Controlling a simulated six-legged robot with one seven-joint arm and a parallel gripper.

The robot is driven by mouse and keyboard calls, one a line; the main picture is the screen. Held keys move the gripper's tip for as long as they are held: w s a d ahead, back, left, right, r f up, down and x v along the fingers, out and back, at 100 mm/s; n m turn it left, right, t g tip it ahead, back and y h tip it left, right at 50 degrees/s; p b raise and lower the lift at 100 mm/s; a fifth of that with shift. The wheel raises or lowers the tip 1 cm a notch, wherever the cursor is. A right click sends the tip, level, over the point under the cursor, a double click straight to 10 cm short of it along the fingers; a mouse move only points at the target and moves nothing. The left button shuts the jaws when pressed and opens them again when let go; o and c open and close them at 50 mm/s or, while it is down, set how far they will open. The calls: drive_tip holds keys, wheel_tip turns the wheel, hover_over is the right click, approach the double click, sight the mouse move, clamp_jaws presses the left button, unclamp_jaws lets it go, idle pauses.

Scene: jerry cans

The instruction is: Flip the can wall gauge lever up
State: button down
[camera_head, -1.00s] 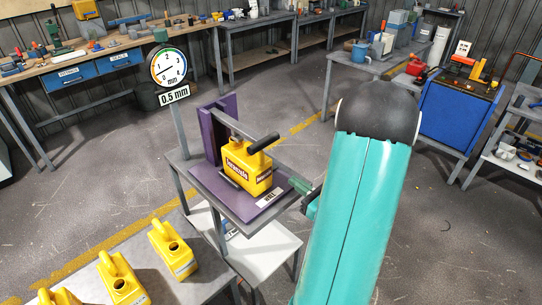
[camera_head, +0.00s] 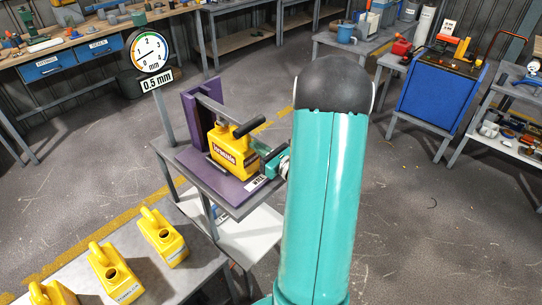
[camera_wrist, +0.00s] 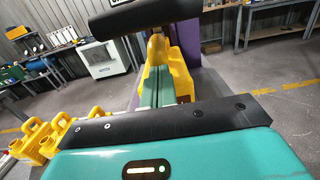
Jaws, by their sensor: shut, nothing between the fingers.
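The wall gauge is a purple stand (camera_head: 187,112) on a small grey table, with a yellow can (camera_head: 232,152) standing upright in it. Its grey lever bar (camera_head: 215,106) slopes down over the can and ends in a black handle (camera_head: 249,127). My gripper (camera_head: 262,150) is shut and empty, low at the can's right side, just below the handle. In the wrist view the green fingers (camera_wrist: 158,80) point at the yellow can (camera_wrist: 168,62), and the black handle (camera_wrist: 143,15) crosses above them. Whether the fingers touch the can is unclear.
A round dial (camera_head: 149,51) with a 0.5 mm sign stands behind the gauge. Several yellow cans (camera_head: 163,237) stand on a grey table at the front left. A blue cabinet (camera_head: 437,103) is at the right. The floor between is clear.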

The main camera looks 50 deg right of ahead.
wheel_tip(320, 180, up, 3)
drive_tip(key=shift+f, duration=0.1)
drive_tip(key=shift+w+r, duration=0.1)
drive_tip(key=shift+r, duration=0.25)
drive_tip(key=shift+r, duration=0.1)
